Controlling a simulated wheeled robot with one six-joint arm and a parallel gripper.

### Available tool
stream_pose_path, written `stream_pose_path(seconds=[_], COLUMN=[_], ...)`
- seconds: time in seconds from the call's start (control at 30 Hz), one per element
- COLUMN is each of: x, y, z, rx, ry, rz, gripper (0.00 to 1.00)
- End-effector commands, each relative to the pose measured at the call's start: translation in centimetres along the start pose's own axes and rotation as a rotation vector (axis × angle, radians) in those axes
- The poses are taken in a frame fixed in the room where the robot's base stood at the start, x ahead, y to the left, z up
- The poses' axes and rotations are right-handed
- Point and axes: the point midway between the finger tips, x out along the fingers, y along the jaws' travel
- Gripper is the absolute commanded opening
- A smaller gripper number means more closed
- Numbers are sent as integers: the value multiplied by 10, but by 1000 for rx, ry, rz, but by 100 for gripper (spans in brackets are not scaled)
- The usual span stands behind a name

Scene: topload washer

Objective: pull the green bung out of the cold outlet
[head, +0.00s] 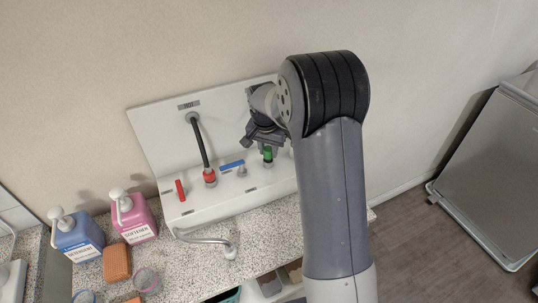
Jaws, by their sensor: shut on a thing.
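The green bung (268,152) shows as a small green piece on the right part of the white panel unit. It is right above the cold outlet (268,164), a short grey fitting; I cannot tell whether any gap lies between them. My gripper (266,143) comes down from above and is shut on the green bung, covering its top. My arm hides the panel to the right of it. The blue lever handle (232,165) is just left of the outlet.
A black hose (201,145) runs down to a red collar (210,176) left of the blue handle. A red lever (180,190) stands further left. A curved metal spout (205,240), pink bottle (137,220) and blue bottle (79,238) are in front and left.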

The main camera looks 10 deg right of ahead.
Motion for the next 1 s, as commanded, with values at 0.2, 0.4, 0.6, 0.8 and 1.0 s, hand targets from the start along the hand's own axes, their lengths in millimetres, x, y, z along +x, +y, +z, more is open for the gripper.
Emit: stream_pose_path(seconds=[0.2, 0.4, 0.6, 0.8, 1.0], x=[-9, -15, -21, -21, -23], y=[0, 0, 0, 0, 0], z=[-1, -2, -3, -3, -3], rx=[0, 0, 0, 0, 0], ry=[0, -1, -1, -1, -1], rz=[0, 0, 1, 1, 1], gripper=[0, 0, 0, 0, 0])
